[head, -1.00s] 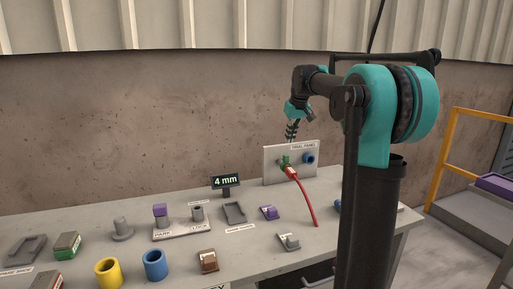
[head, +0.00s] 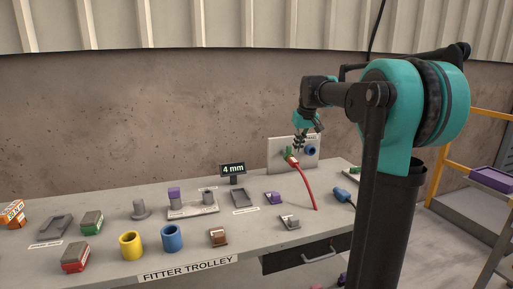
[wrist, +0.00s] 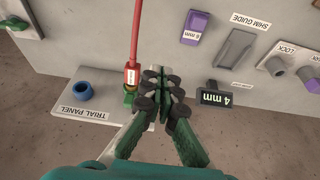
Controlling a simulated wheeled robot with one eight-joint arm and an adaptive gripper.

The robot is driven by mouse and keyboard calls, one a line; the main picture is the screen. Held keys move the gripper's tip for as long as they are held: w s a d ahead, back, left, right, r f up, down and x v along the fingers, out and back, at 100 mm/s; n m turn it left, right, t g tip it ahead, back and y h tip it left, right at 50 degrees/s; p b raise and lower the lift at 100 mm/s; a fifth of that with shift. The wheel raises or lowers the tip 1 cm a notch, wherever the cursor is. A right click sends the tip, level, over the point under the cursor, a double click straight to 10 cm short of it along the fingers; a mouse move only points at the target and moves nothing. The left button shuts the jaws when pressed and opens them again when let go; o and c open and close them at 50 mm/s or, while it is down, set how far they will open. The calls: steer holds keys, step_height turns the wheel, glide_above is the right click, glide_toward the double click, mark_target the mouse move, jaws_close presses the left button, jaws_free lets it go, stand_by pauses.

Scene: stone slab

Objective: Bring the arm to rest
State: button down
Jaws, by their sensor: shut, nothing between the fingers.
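My gripper (head: 300,140) hangs in front of the trial panel at the back of the trolley, fingers pointing down. In the wrist view my gripper (wrist: 161,78) has its fingers together with nothing between them. The trial panel (head: 279,146) stands upright and carries a blue round socket (head: 311,151) and a red plug with a red cable (head: 303,183) at its green socket. In the wrist view the red plug (wrist: 131,74) is just left of my fingertips; I cannot tell whether they touch it.
A drawer (head: 306,256) is under the top. A yellow railing (head: 437,170) stands at right.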

steer(key=s+d+f+m, duration=0.1)
steer(key=s+f, duration=1.3)
steer(key=s, duration=0.3)
steer(key=s+d+f+m+h, duration=0.1)
steer(key=s+d+f+m, duration=0.1)
steer(key=s+f, duration=1.2)
steer(key=s, duration=0.3)
steer(key=shift+s+f, duration=0.15)
steer(key=shift+f, duration=0.15)
